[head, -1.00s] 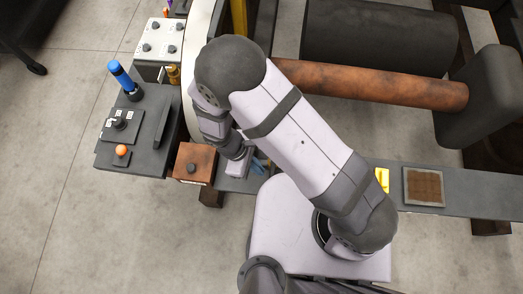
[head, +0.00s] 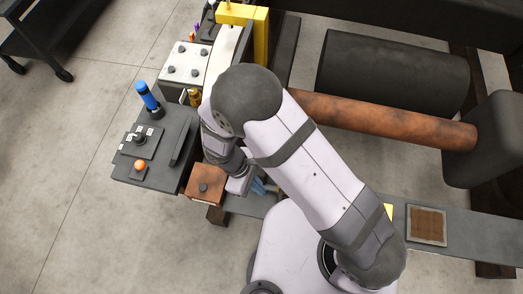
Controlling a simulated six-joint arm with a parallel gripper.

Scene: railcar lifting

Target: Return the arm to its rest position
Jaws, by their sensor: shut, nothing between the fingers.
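My arm crosses the middle of the head view, from my pale base at the bottom up to a dark rounded elbow, and bends back down. My gripper (head: 241,183) is at its lower end, pale and partly hidden by my arm. It is shut and seems to hold nothing. It is just right of a brown box with a dark knob (head: 204,186). A small blue item (head: 263,187) lies close to its right; I cannot tell whether they touch.
A dark control panel (head: 155,147) with an orange button (head: 140,166) and a blue-topped handle (head: 147,95) stands left. A rusty cylinder (head: 390,120) lies behind my arm. A grey rail (head: 470,232) with a brown pad (head: 427,225) runs right.

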